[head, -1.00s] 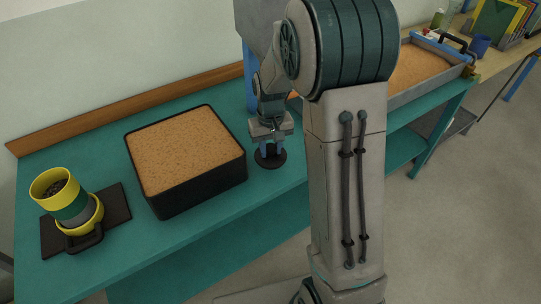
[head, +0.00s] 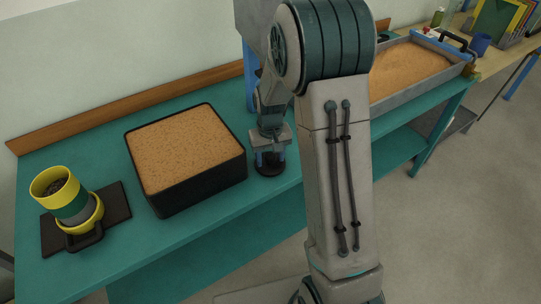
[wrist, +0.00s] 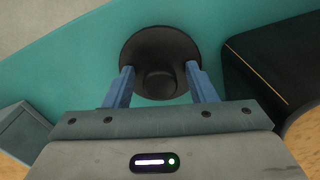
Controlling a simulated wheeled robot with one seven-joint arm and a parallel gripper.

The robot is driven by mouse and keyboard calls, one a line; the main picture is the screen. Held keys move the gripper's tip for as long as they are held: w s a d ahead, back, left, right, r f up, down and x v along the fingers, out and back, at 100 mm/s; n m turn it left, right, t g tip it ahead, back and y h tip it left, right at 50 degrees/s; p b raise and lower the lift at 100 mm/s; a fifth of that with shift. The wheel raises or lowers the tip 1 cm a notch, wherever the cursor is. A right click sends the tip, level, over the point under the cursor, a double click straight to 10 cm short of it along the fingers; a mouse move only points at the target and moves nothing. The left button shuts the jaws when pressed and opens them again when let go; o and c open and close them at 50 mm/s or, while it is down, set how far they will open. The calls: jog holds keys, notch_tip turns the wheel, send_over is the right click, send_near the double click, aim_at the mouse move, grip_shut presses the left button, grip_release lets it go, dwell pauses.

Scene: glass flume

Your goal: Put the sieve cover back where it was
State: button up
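The sieve cover seems to be the round black disc with a raised knob (wrist: 160,52). It lies flat on the teal bench and also shows in the head view (head: 270,171). My gripper (wrist: 160,75) is over it, pointing down, with its two blue fingers apart on either side of the knob and a gap at each side. In the head view my gripper (head: 269,160) partly hides the disc. A yellow, green and grey stack of rings (head: 70,208), perhaps the sieve, stands at the left with dark grains in its open top.
A black box of brown sand (head: 200,185) stands between the stack and my gripper. The stack is on a dark plate (head: 117,198) with a black handle in front. A grey tray of sand (head: 420,87) lies farther right. The teal bench front (head: 230,215) is clear.

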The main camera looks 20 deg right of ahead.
aim_at(270, 156)
notch_tip(270, 156, up, 12)
jog(key=s+r+t, duration=0.1)
jog(key=s+r, duration=0.1)
jog(key=s, duration=0.8)
jog(key=s+r+t, duration=0.1)
jog(key=s+r, duration=0.2)
jog(key=s, duration=0.7)
jog(key=shift+s+m+t, duration=0.3)
jog(key=shift+m+t, duration=0.1)
jog(key=shift+r, duration=0.1)
